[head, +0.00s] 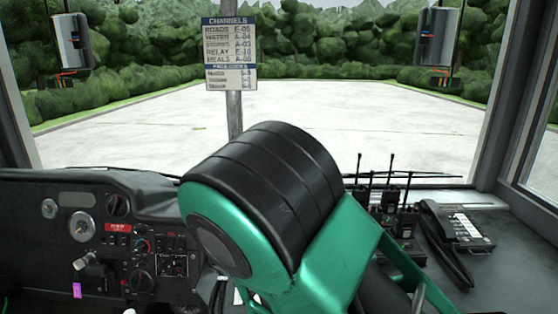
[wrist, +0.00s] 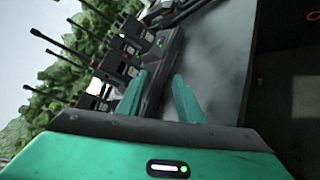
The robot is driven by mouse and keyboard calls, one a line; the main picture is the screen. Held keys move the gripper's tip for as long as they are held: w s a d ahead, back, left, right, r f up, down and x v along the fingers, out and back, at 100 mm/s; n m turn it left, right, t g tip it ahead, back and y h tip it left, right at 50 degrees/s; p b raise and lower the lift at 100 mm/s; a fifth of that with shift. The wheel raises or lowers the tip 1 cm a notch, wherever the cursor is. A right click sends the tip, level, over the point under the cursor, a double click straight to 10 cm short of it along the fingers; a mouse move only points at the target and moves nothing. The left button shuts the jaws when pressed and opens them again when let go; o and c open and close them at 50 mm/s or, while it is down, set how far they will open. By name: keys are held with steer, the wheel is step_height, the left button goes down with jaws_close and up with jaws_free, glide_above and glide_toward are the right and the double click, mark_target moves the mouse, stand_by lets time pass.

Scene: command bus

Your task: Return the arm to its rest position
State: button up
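My gripper (wrist: 161,76) shows in the wrist view as two teal fingers with a gap between them. It is open, and nothing is seen between the fingers. Beyond the fingertips are the handheld radios (wrist: 118,50) in their dark charger base. I cannot tell how far the fingers are from the base. In the head view my green and black arm fills the lower middle, and my gripper is out of sight there.
In the head view, radios (head: 388,208) with upright antennas stand on the right dashboard beside a corded phone (head: 458,230). A control panel (head: 110,240) is at the left. A channel sign (head: 230,52) on a post stands upright behind my arm.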

steer(key=s+d+m+g, duration=0.1)
steer(key=d+m+g, duration=0.1)
steer(key=d, duration=0.1)
steer(key=s+d+m+g, duration=0.2)
steer(key=d, duration=0.1)
steer(key=s+d+m+g, duration=0.1)
steer(key=d+m, duration=0.1)
steer(key=d, duration=0.2)
steer(key=shift+s+f+g+h, duration=0.25)
steer(key=shift+f+g+h, duration=0.05)
steer(key=shift+f+g, duration=0.1)
steer(key=s+d+r+m+g+y, duration=0.1)
steer(key=s+d+m+g+y, duration=0.25)
steer(key=s+m, duration=0.3)
steer(key=s+d+r+m+g+y, duration=0.25)
steer(key=s+d+m, duration=0.2)
steer(key=s, duration=0.25)
steer(key=s+a+r+m+y, duration=0.1)
steer(key=s+r+m+y, duration=0.3)
steer(key=s, duration=0.5)
step_height(320, 180, up, 3)
steer(key=shift+s+a+f+m+t+y, duration=0.1)
steer(key=shift+s+a+m+t+y, duration=0.05)
steer(key=shift+s+m+t+y, duration=0.3)
steer(key=shift+w, duration=0.1)
steer(key=shift+w+f, duration=0.25)
steer(key=shift+w, duration=0.4)
